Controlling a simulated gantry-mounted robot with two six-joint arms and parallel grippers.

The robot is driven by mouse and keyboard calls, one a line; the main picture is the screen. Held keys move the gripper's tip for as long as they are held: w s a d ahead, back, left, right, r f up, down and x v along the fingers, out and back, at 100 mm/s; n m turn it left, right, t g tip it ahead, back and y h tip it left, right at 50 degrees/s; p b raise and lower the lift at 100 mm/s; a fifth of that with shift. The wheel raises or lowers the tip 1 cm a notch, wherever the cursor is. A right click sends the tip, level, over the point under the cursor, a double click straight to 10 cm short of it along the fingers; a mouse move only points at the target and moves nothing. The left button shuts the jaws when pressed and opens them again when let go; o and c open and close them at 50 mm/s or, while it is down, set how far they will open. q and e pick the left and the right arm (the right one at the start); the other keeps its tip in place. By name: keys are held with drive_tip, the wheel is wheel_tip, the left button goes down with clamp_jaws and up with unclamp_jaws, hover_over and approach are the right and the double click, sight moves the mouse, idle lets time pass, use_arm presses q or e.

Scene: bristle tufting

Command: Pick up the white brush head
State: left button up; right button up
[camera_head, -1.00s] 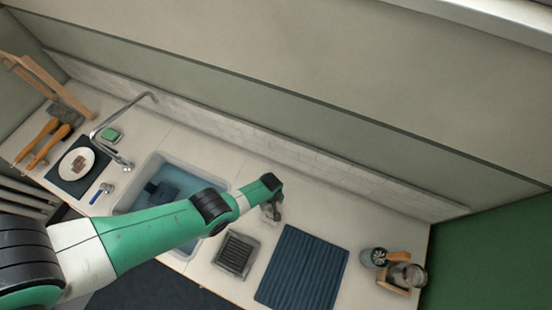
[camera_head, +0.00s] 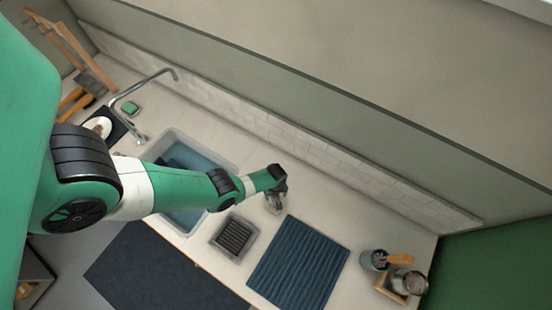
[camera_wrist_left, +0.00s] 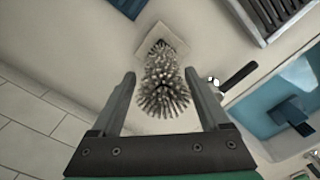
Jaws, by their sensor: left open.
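The white brush head (camera_wrist_left: 163,85) is a grey-white cluster of bristles, in the middle of the left wrist view. It is at a pale square piece (camera_wrist_left: 150,32) on the counter. My left gripper (camera_wrist_left: 160,76) is open, with one finger on each side of the bristles and visible gaps between. In the head view my left gripper (camera_head: 275,202) is low over the counter, between the sink and the ribbed blue mat. It hides the brush head there. My right gripper is in no view.
The sink (camera_head: 228,158) is left of the gripper. A grey slotted tray (camera_head: 233,237) and the blue mat (camera_head: 298,262) lie toward the front edge. A wooden caddy (camera_head: 392,288) with a jar stands at the right. The tiled wall (camera_head: 340,165) is behind.

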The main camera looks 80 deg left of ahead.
use_arm(q)
drive_tip(key=f+b, duration=0.3)
drive_tip(key=f, duration=0.1)
drive_tip(key=shift+s+f+b, duration=0.2)
drive_tip(key=shift+f+b, duration=0.2)
drive_tip(key=shift+r, duration=0.15)
clamp_jaws()
